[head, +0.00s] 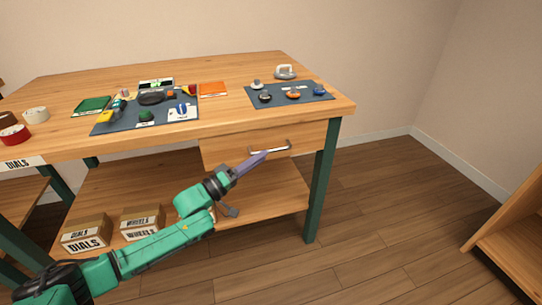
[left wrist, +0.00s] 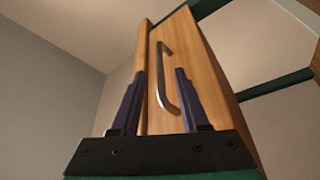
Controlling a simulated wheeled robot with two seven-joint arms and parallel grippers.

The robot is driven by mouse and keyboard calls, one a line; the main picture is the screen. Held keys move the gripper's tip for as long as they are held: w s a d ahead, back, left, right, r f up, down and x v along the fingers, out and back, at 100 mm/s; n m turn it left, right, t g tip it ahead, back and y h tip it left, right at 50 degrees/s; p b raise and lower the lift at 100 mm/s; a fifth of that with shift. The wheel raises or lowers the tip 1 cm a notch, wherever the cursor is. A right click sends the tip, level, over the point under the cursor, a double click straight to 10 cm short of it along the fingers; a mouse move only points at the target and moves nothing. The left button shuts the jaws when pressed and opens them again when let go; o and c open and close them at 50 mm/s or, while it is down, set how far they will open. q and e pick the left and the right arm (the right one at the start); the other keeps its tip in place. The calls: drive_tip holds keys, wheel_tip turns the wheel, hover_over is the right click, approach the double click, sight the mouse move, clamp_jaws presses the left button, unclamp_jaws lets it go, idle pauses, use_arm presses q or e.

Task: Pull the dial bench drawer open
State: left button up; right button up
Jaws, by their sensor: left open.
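The dial bench drawer (head: 225,151) is a wooden front under the right part of the bench top. It looks shut in the head view. Its metal bar handle (head: 270,147) runs along the front. My left gripper (head: 262,156) is at the handle, just below it in the head view. In the left wrist view the handle (left wrist: 163,75) shows between the two open fingers of my left gripper (left wrist: 158,95), with the drawer front (left wrist: 185,60) behind. I cannot tell whether a finger touches the handle. My right gripper is not in view.
The bench top (head: 225,75) holds dark mats with dials and small parts. A lower shelf (head: 270,196) carries boxes labelled dials (head: 87,237) and wheels (head: 142,221). A green leg (head: 319,185) stands right of the drawer. The floor in front is clear.

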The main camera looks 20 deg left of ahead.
sight(271, 151)
use_arm(q)
drive_tip(key=x, duration=0.5)
drive_tip(key=shift+w+b, duration=0.1)
drive_tip(key=shift+b, duration=0.2)
clamp_jaws()
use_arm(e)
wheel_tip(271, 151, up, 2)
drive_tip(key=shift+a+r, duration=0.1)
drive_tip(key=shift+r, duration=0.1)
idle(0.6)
